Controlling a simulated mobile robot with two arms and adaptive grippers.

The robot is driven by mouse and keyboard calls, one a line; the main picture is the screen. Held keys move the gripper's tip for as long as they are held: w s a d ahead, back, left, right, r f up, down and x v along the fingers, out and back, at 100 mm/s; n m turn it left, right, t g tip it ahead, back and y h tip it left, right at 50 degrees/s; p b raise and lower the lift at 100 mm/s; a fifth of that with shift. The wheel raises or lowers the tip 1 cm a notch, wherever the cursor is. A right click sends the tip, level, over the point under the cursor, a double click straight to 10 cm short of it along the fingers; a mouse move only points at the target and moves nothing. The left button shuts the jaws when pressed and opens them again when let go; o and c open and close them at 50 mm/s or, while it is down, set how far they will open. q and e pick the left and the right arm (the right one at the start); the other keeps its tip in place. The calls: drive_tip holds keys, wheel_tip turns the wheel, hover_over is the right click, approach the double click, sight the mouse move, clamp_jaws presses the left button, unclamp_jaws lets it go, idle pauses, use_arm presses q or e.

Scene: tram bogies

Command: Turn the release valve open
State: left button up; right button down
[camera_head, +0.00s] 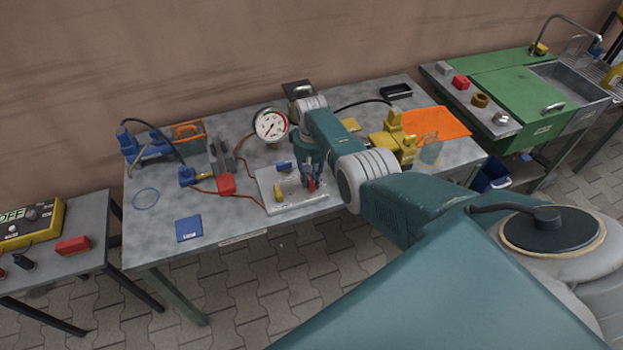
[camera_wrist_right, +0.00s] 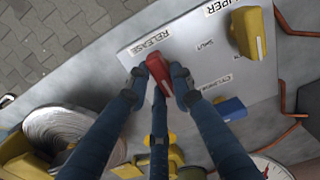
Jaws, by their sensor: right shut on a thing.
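The release valve's red handle (camera_wrist_right: 158,68) stands on a pale valve panel (camera_wrist_right: 150,46), beside the printed word RELEASE. In the head view the red handle (camera_head: 311,184) shows at the right side of the panel (camera_head: 293,204). My right gripper (camera_wrist_right: 160,80) is shut on the red handle, with blue fingers on both sides of it. In the head view this gripper (camera_head: 310,174) points down at the panel and hides part of it. A yellow handle (camera_wrist_right: 249,34) and a blue handle (camera_wrist_right: 229,108) share the panel. My left gripper is not in view.
A round gauge (camera_head: 270,125) stands behind the panel. A red box (camera_head: 226,184) with hoses lies left of it. A yellow device (camera_head: 394,139) and an orange sheet (camera_head: 436,124) are to the right. The front left of the table holds a blue booklet (camera_head: 189,228).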

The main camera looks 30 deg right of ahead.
sight(311, 179)
idle(0.3)
drive_tip(key=c, duration=1.5)
unclamp_jaws()
wheel_tip(311, 179, up, 12)
drive_tip(key=shift+r, duration=0.1)
